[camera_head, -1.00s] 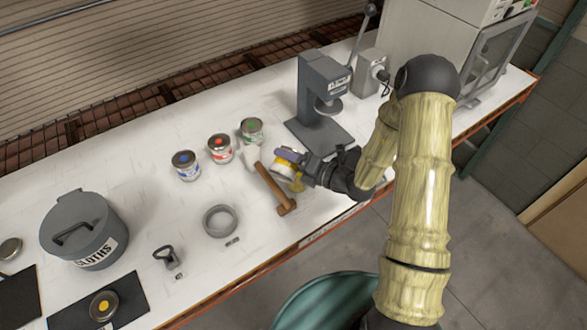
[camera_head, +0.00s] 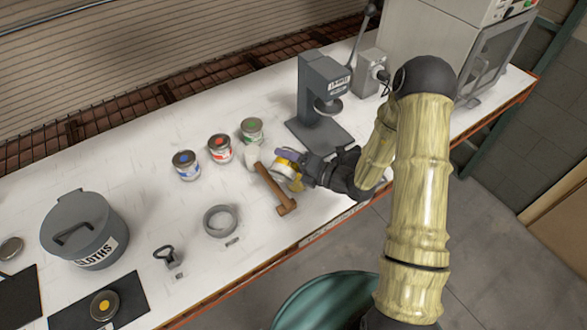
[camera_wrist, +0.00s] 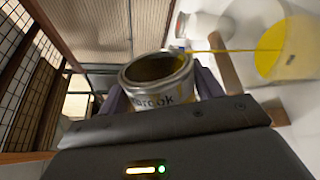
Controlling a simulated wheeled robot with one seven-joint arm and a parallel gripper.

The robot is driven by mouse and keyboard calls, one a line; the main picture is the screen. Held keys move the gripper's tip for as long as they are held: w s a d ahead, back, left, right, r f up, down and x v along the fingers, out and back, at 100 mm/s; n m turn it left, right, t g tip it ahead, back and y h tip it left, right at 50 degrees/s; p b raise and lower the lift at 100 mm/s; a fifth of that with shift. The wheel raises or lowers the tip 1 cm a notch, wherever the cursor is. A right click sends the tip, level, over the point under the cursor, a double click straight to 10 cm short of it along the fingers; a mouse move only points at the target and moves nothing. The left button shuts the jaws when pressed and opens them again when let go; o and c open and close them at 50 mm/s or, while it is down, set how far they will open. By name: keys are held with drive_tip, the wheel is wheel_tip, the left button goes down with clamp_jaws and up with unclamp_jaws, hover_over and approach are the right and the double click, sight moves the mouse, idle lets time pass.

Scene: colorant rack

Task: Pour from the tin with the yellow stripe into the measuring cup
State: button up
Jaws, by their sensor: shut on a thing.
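My gripper (camera_head: 300,165) is shut on the open tin (camera_wrist: 160,88), which also shows in the head view (camera_head: 286,158). The tin is tilted. Its grey rim faces up in the wrist view, with dark inside and part of a label showing. A thin yellow stream runs from its rim to the right into the measuring cup (camera_wrist: 288,48), clear with yellow in its bottom. In the head view the cup (camera_head: 296,185) is mostly hidden under the tin and gripper; only a yellow patch shows.
A brown-handled tool (camera_head: 272,187) lies just left of the cup. Blue (camera_head: 186,166), red (camera_head: 220,149) and green (camera_head: 252,131) tins stand behind. A grey press (camera_head: 322,95) stands behind my gripper. A grey ring (camera_head: 220,221), cloths bin (camera_head: 88,235) and yellow-dotted lid (camera_head: 104,306) are left.

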drive_tip(key=shift+m+p, duration=0.3)
idle(0.9)
drive_tip(key=shift+f, duration=0.1)
drive_tip(key=shift+n+b, duration=0.5)
drive_tip(key=shift+b, duration=0.1)
drive_tip(key=shift+s+r+n, duration=0.1)
drive_tip(key=shift+r+n, duration=0.4)
drive_tip(key=shift+s+f+n+t+b, duration=0.15)
drive_tip(key=shift+f+n+t+b, duration=0.3)
drive_tip(key=shift+b, duration=0.7)
drive_tip(key=shift+a+f+n+b, duration=0.1)
drive_tip(key=shift+f+n+b, duration=0.25)
drive_tip(key=shift+n+b, duration=0.65)
drive_tip(key=shift+r, duration=0.3)
drive_tip(key=shift+s+n, duration=0.1)
drive_tip(key=shift+n, duration=0.15)
